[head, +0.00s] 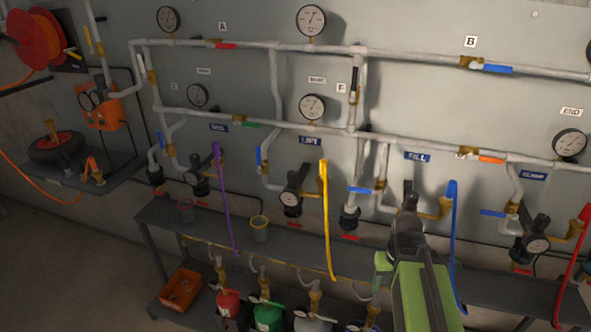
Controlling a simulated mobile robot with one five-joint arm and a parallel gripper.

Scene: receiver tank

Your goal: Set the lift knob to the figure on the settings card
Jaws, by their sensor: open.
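My gripper (408,218) is open at lower right of centre, in front of the FILL station and clear of the lift knob. It hides much of the fill regulator. I cannot make out a settings card or read any figure on the knob.
Pipes with coloured valve handles and gauges cover the panel. Purple (225,200), blue (454,245) and red (571,260) hoses hang beside the other stations. An orange bin (181,288) is at lower left.

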